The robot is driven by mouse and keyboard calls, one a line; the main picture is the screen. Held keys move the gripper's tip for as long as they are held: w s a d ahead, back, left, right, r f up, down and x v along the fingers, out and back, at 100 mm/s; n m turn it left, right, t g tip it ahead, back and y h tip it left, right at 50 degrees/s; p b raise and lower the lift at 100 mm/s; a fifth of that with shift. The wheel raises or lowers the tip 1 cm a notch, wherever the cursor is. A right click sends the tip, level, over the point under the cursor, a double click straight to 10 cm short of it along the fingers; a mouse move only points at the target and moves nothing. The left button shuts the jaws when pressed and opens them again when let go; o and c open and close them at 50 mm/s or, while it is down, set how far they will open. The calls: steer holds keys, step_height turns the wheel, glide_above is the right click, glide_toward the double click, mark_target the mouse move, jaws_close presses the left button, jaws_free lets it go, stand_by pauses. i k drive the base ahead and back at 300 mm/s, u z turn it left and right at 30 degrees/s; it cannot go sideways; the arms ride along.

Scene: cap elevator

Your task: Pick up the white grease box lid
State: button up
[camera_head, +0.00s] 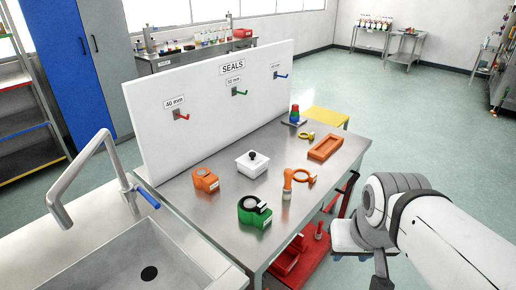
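The white grease box (253,171) stands on the steel table, left of its middle. Its white lid (251,160) sits on top, with a black round knob (252,154) at its centre. My gripper (376,272) is at the lower right, off the table's right side and well apart from the lid. It is partly hidden by my white arm and cut by the lower edge, so I cannot tell whether it is open or shut.
On the steel table (228,232), an orange block (205,180) is left of the box and a green tape dispenser (254,211) in front. An orange ring tool (290,180) and orange tray (325,147) are to the right. A white SEALS board (205,130) stands behind; a sink (150,262) is left.

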mark_target(253, 160)
steer(key=z, duration=1.65)
steer(key=i, duration=1.85)
steer(key=u, duration=0.75)
steer(key=k, duration=0.1)
steer(key=u, duration=2.65)
steer(key=i, duration=1)
steer(key=z, duration=0.05)
